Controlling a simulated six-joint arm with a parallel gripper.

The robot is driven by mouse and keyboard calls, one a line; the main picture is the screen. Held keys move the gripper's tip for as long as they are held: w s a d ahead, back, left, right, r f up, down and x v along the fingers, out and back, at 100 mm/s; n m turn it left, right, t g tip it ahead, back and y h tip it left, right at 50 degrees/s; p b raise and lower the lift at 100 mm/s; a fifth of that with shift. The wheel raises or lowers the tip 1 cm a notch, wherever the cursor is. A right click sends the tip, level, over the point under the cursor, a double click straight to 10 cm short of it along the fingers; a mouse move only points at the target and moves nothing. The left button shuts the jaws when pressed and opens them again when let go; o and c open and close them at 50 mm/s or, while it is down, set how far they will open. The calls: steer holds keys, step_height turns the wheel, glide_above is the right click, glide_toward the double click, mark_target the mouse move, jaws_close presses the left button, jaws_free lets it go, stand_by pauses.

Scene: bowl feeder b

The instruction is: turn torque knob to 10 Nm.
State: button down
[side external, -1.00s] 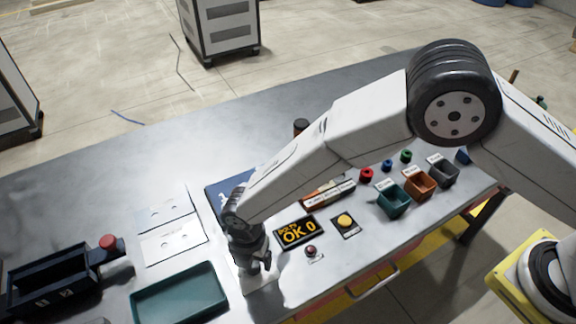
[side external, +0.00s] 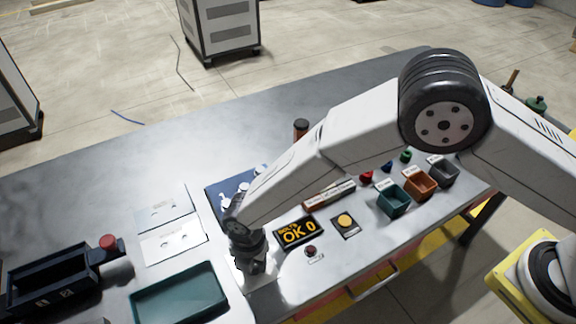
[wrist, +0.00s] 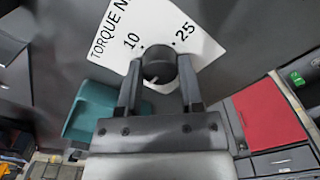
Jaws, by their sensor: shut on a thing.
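The torque knob (wrist: 158,66) is a dark round knob on a white dial plate (wrist: 110,28). The plate reads "TORQUE N…" with the marks 10 and 25, each with a small dot beside it. A pale line shows on the knob's lower edge in the wrist view, away from both dots. My gripper (wrist: 160,68) is shut on the knob, one finger on each side of it. In the side view my gripper (side external: 252,268) points down over the white plate (side external: 262,285) near the table's front edge and hides the knob.
A display (side external: 297,232) reading "BOLTS OK 0", a yellow button (side external: 345,221) and a small red button (side external: 311,251) lie to the right. A teal tray (side external: 180,300) is on the left. Small bins (side external: 394,202) stand farther right.

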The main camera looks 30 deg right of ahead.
steer(key=shift+m, duration=0.4)
steer(key=m, duration=0.8)
steer(key=shift+m, duration=0.3)
steer(key=m, duration=0.4)
steer(key=shift+m, duration=2.2)
steer(key=shift+c, duration=1.2)
jaws_free()
